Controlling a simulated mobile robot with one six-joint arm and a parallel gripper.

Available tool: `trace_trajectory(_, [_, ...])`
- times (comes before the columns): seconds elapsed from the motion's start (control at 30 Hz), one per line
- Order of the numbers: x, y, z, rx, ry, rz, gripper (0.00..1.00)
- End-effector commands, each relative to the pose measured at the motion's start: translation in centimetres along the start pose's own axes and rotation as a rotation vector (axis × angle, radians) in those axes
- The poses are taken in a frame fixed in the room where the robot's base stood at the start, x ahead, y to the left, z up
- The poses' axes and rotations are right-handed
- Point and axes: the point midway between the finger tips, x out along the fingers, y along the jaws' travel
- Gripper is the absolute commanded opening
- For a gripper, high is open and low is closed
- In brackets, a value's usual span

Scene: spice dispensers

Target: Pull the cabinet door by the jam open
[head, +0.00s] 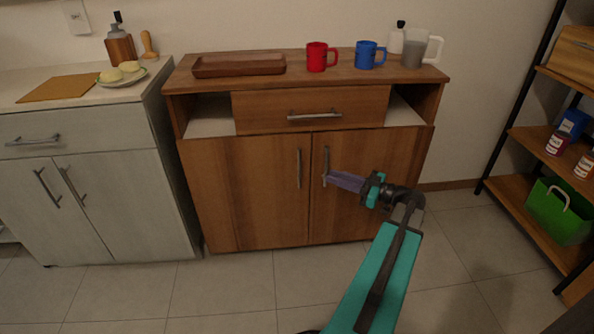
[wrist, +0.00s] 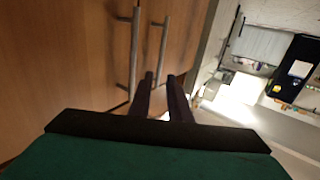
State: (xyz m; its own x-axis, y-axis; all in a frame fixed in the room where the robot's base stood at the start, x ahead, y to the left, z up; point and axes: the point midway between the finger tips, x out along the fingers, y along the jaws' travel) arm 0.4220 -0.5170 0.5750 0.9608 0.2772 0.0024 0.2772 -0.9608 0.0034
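The wooden cabinet (head: 243,190) has two doors, both shut, each with an upright metal bar handle. My gripper (head: 331,176) is at the lower part of the right door's handle (head: 326,160), reaching in from the right. In the wrist view, my gripper (wrist: 161,78) has its two dark fingers apart, with the lower end of one bar handle (wrist: 163,45) in line with the gap. I cannot tell whether the fingers touch it. The other bar handle (wrist: 134,55) is just to the left. Small labelled jars (head: 557,143) stand on the right shelf; I cannot read whether they hold jam.
A drawer (head: 310,108) above the doors is shut. A red mug (head: 317,57), a blue mug (head: 366,55), a pitcher (head: 415,48) and a wooden tray (head: 238,66) stand on top. A pale cabinet (head: 100,195) is at left. The tiled floor in front is clear apart from my arm.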

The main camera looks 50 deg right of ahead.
Motion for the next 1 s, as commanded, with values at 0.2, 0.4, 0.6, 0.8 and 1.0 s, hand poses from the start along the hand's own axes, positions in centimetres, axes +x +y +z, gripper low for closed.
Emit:
trace_trajectory(0.2, [0.1, 0.0, 0.0, 0.002, -0.001, -0.001, 0.17])
trace_trajectory(0.4, [0.7, -0.1, 0.1, 0.002, -0.002, -0.002, 0.17])
trace_trajectory(0.6, [2.6, -0.1, 0.1, 0.003, -0.002, -0.003, 0.17])
trace_trajectory(0.8, [5.1, -0.1, 0.2, 0.003, -0.002, -0.003, 0.17])
trace_trajectory(1.0, [7.8, -0.1, 0.2, 0.003, -0.002, -0.002, 0.17])
